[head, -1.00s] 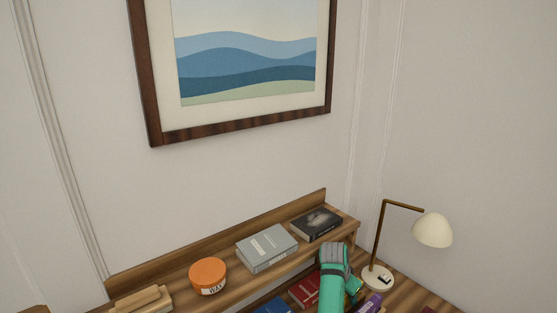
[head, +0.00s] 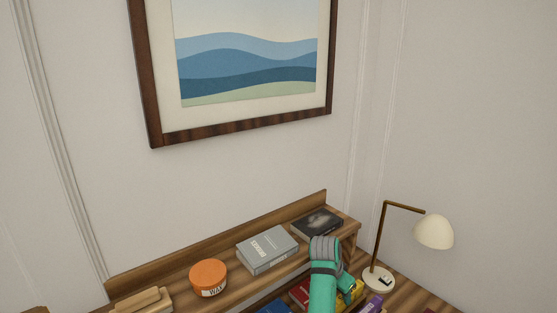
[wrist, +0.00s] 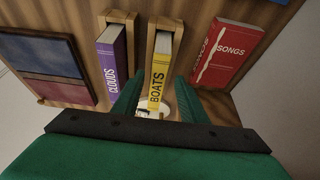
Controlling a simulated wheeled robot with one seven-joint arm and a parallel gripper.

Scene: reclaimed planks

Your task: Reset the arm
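My gripper (wrist: 160,78) shows in the wrist view as two green fingers held apart. A yellow book marked BOATS (wrist: 159,76) stands in a wooden holder slot beyond and between the fingers, with narrow gaps visible on both sides of it. The fingers do not appear to press on it. In the head view, my teal arm (head: 324,275) reaches over the lower desk at the right. The yellow book (head: 350,291) is partly visible beside it there. The fingertips are hidden in the head view.
In the wrist view, a purple CLOUDS book (wrist: 112,68) stands in a slot and a red SONGS book (wrist: 227,54) lies nearby. A lamp (head: 433,231) stands right.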

